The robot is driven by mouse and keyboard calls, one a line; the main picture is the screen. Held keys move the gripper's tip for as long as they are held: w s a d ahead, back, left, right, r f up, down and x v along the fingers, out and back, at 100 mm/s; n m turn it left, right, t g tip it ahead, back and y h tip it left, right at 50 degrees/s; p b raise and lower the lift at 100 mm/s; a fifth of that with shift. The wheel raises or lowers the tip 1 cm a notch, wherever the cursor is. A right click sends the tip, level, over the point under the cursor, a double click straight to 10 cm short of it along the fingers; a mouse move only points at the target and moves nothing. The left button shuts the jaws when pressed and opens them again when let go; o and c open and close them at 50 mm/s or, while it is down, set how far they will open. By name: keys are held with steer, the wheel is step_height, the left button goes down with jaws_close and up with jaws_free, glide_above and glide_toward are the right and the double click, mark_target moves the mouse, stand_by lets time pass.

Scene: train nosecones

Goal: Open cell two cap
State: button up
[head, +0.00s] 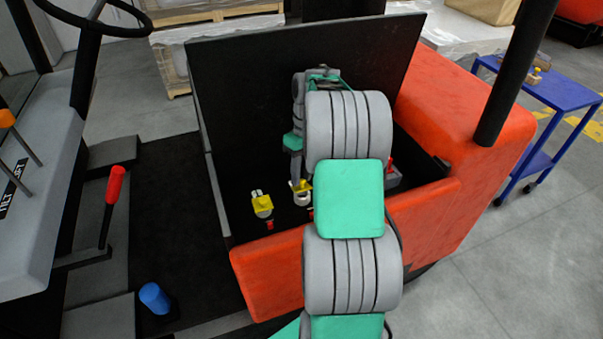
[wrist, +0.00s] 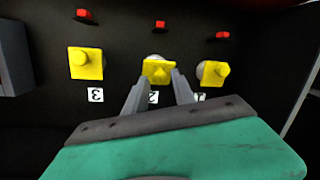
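The cell two cap (wrist: 160,72) is a yellow cap in the middle of a row of three, beside a white label reading 2 (wrist: 153,97). My gripper (wrist: 161,78) is open, with its two grey fingers at either side of this cap. I cannot tell whether they touch it. Something pale shows behind the cap, and it may be tilted. In the head view the cap (head: 301,186) sits just under my gripper (head: 298,174), inside the black compartment, partly hidden by my arm.
Yellow caps for cell three (wrist: 86,63) and cell one (wrist: 214,73) stand close on both sides. Red terminals (wrist: 160,24) line the far edge in the wrist view. A raised black lid (head: 290,85) stands behind, and an orange body wall (head: 270,270) borders the front.

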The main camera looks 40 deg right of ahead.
steer(key=shift+o, duration=1.1)
steer(key=shift+r, duration=0.15)
steer(key=v, duration=0.3)
steer(key=shift+s+a, duration=0.1)
steer(key=shift+a, duration=0.15)
steer(key=s+a+r, duration=0.6)
steer(key=s+r, duration=0.3)
steer(key=s, duration=0.3)
steer(key=shift+s+r+p, duration=0.35)
steer(key=shift+s+r, duration=0.05)
steer(key=shift+a, duration=0.1)
